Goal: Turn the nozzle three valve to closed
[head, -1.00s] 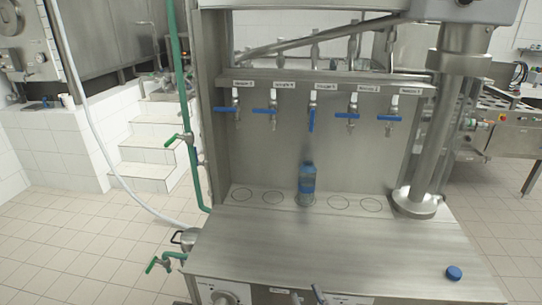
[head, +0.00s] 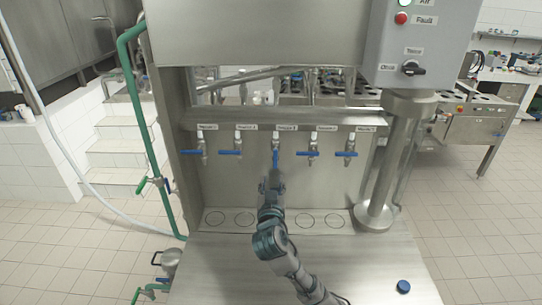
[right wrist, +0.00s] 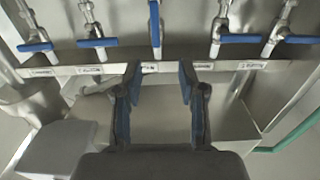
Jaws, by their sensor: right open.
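The nozzle three valve (head: 276,157) is the middle one in the row. Its blue handle points straight down, in line with the nozzle. In the right wrist view this handle (right wrist: 155,22) lies ahead of the fingertips, roughly in line with the gap between them. My right gripper (head: 274,182) is just below the handle in the head view. In the right wrist view the gripper (right wrist: 160,80) is open, with nothing between its fingers. The handle appears clear of the fingers. My left gripper is not in view.
Neighbouring valves have sideways blue handles, including one to the left (head: 231,153) and one to the right (head: 306,154). A steel column (head: 390,165) stands at the right. A blue cap (head: 403,286) lies on the steel counter (head: 215,270). My arm covers the bottle's earlier spot.

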